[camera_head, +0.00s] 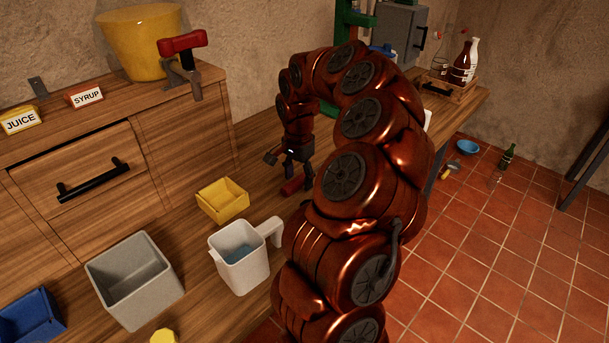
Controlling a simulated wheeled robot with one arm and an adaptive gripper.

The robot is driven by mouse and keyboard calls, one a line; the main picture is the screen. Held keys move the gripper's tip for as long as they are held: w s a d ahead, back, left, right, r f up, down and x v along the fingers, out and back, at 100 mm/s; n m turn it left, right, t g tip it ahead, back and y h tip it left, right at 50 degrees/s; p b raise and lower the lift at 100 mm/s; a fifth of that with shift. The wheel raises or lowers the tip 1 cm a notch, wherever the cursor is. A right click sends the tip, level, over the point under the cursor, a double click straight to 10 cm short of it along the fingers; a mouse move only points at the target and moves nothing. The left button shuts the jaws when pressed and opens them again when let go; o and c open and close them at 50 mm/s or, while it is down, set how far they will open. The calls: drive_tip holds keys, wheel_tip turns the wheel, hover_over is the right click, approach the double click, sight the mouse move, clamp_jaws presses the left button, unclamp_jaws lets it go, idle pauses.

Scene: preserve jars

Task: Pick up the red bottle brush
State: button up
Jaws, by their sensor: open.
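My gripper (288,172) points down over the wooden counter, its dark fingers apart, right of the yellow bin. A small red cylindrical object (292,187) shows just below and between the fingers, close to the counter. It may be the red bottle brush, but only a short part shows and no bristles can be made out. Whether the fingers touch it cannot be told. My own arm hides the counter to its right.
A white jug (238,258), a yellow bin (222,200) and a grey bin (133,281) stand on the counter (200,300) left of my arm. A cabinet (185,140) rises behind, bearing a red-handled tool (184,60) and a yellow bucket (140,45).

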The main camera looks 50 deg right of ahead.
drive_tip(key=shift+f, duration=0.3)
drive_tip(key=shift+c, duration=0.2)
clamp_jaws()
